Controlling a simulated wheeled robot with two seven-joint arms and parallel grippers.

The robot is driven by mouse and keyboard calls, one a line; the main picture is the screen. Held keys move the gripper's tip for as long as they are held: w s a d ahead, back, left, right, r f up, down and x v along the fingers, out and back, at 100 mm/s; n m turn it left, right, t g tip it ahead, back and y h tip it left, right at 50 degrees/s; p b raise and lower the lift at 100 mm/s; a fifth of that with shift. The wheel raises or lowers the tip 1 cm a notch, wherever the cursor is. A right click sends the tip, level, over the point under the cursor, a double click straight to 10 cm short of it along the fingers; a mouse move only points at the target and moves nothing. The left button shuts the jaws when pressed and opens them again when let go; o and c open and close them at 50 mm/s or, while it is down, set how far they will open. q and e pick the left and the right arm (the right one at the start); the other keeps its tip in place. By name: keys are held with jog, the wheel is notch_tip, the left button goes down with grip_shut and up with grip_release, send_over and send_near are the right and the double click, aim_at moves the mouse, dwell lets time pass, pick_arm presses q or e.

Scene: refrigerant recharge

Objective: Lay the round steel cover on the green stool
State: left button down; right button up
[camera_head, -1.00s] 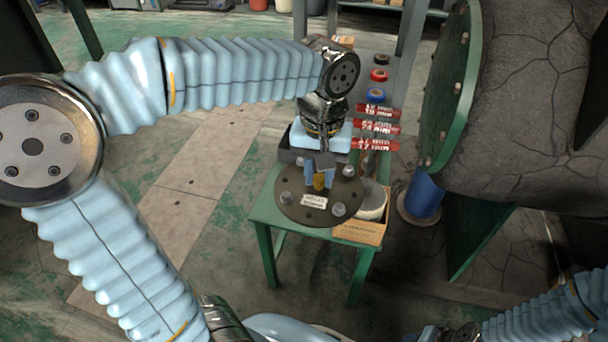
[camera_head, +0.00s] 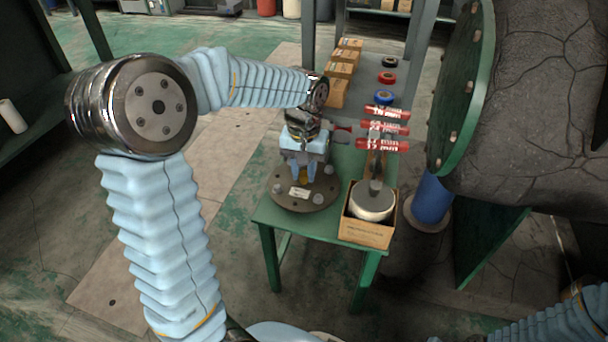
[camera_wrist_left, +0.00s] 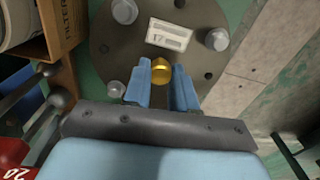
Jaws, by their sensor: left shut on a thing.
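The round steel cover (camera_head: 288,201) is a dark flat disc with several bolts, a white label and a brass knob. It is at the left front of a green bench-like stand (camera_head: 345,170), and its left side reaches past the stand's edge. I cannot tell whether it rests there or hangs just above. My left gripper (camera_head: 304,178) points down over the cover, shut on its brass knob. The wrist view shows the knob (camera_wrist_left: 161,71) at the fingertips (camera_wrist_left: 160,84). No separate green stool stands out. My right gripper is outside the view.
An open cardboard box (camera_head: 367,233) with a round white and grey item stands right of the cover. Red cylinders (camera_head: 383,145), tape rolls (camera_head: 387,78) and small boxes (camera_head: 341,69) lie further back. A large green flange (camera_head: 463,90) stands at right. Floor is open at left.

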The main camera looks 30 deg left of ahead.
aim_at(304, 173)
pick_arm(q)
jog(key=shift+f, duration=0.6)
jog(key=shift+f, duration=0.1)
jog(key=c, duration=0.9)
grip_release()
notch_tip(304, 173, up, 12)
jog(key=p, duration=0.3)
